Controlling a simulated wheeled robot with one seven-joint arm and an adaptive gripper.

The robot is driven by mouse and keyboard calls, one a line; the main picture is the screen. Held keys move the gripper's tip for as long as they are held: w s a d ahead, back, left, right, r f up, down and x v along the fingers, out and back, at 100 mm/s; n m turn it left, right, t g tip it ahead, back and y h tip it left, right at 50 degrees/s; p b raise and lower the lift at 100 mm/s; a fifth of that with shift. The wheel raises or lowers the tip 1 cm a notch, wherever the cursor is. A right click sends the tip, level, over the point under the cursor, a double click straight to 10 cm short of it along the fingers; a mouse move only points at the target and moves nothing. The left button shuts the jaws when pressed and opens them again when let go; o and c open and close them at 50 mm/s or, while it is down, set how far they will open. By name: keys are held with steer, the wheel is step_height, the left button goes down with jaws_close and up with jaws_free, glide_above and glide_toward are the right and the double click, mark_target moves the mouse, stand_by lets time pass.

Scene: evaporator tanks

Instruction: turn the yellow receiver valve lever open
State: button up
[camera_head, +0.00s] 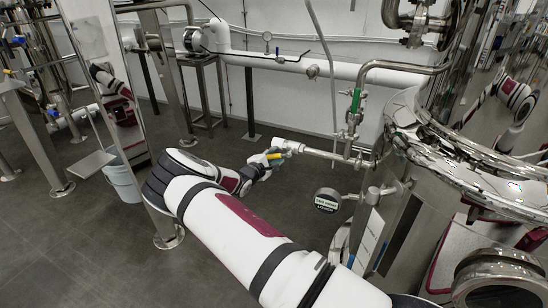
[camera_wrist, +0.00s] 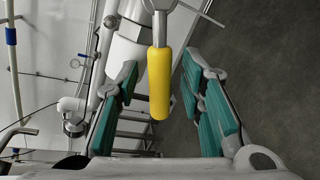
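The yellow valve lever (camera_wrist: 160,84) is a rounded grip hanging from a grey metal stem at the top of the wrist view. My gripper (camera_wrist: 158,68) is open, with one teal-padded finger on each side of the lever. Gaps show between the lever and both fingers. In the head view, my gripper (camera_head: 265,160) is at the white fitting (camera_head: 287,146) on the end of a horizontal pipe.
A shiny steel tank (camera_head: 465,165) stands at the right. A green-handled valve (camera_head: 355,103) and a round labelled part (camera_head: 327,200) are near the pipe. A steel post (camera_head: 130,110) and a bucket (camera_head: 123,182) stand at the left. Bare floor (camera_head: 70,245) lies at the lower left.

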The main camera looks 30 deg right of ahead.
steer(key=v, duration=1.2)
steer(key=shift+w, duration=0.1)
